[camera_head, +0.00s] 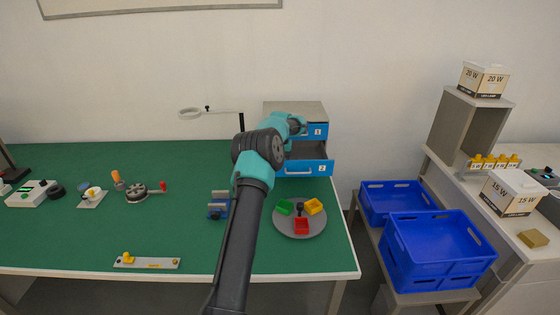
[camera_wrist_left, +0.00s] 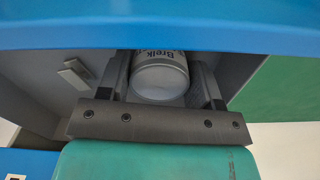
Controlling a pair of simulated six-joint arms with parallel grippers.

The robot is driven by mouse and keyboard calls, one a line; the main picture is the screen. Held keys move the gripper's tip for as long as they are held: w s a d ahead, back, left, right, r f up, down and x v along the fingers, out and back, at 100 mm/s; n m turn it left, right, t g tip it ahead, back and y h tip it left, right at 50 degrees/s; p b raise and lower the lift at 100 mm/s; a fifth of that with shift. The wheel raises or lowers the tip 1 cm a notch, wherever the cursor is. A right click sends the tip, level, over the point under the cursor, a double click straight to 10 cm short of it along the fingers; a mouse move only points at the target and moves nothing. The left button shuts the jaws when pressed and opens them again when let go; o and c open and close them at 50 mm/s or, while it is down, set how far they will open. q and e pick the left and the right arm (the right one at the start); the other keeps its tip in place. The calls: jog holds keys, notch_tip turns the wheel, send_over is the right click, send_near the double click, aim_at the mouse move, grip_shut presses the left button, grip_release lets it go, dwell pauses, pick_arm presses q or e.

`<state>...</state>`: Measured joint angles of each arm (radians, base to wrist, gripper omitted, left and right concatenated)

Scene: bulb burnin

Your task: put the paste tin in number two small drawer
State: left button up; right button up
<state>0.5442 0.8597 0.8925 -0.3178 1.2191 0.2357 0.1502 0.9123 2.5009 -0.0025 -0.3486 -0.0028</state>
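The small drawer number two (camera_head: 305,168) is pulled open in the blue and grey cabinet; its blue front has a handle and a "2" label. Drawer number one (camera_head: 317,131) above it looks shut. My left gripper (camera_head: 298,127) is over the open drawer; its fingertips are hard to make out in the head view. In the left wrist view, the paste tin (camera_wrist_left: 161,78), pale with a grey label reading "Brelk", sits between both fingers of the gripper (camera_wrist_left: 161,75), which appear to touch its sides. The drawer's grey interior surrounds them; whether the tin touches the floor cannot be told. My right gripper is not in view.
A small grey block (camera_wrist_left: 77,72) is inside the drawer. A round grey tray (camera_head: 300,230) with coloured bins stands in front of the cabinet. A magnifier lamp (camera_head: 192,113) is left of the cabinet. Blue crates (camera_head: 437,250) stand to the right.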

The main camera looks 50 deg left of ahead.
pick_arm(q)
jog(key=o, duration=0.4)
notch_tip(320, 180, up, 12)
jog(key=shift+r, duration=0.15)
dwell(0.5)
dwell(0.3)
